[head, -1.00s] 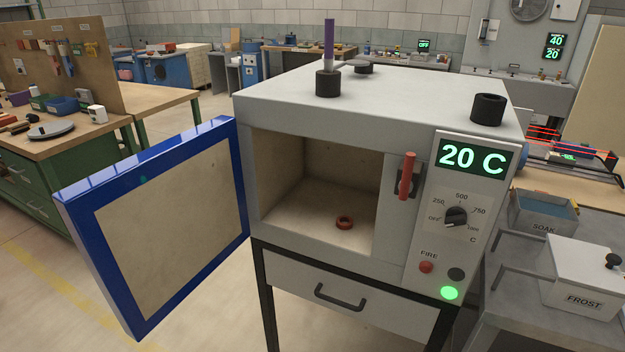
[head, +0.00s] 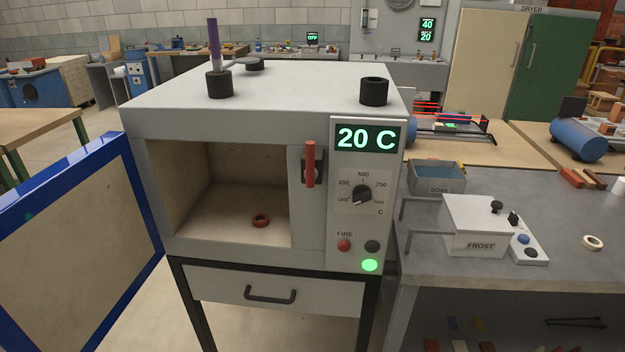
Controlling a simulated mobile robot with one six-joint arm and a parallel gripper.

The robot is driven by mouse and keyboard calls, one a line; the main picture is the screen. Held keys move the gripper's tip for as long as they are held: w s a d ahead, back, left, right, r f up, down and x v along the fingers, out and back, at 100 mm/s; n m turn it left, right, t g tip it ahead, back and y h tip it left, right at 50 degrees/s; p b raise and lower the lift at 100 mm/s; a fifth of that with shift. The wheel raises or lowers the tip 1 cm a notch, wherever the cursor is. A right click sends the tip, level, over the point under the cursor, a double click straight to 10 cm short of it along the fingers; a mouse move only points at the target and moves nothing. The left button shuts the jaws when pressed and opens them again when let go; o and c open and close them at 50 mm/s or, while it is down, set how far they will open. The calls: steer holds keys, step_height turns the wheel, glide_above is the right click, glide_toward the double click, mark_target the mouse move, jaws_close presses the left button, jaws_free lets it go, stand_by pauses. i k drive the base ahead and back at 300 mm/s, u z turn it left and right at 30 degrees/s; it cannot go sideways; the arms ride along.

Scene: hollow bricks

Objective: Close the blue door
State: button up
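The blue door (head: 75,245) is the blue-framed door of the grey kiln (head: 250,118), with a beige inner panel. It stands wide open, swung out to the left, and its left part is cut off by the picture edge. The kiln chamber (head: 215,205) is open, and a small red-brown ring (head: 261,220) lies on its floor. A red handle (head: 310,163) sits upright on the kiln front, right of the opening. The kiln display reads 20 C. My gripper is not in view.
A drawer (head: 270,290) is below the chamber. To the right, a grey bench (head: 580,240) holds a box marked FROST (head: 475,228), a SOAK tub (head: 437,178) and a pale ring (head: 593,243). Dark cylinders stand on the kiln top. Floor shows at the left, behind the door.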

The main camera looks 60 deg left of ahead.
mark_target(80, 237)
steer(key=z, duration=0.2)
steer(key=k, duration=2.75)
steer(key=u, duration=1.95)
steer(key=i, duration=1.05)
steer(key=u, duration=0.05)
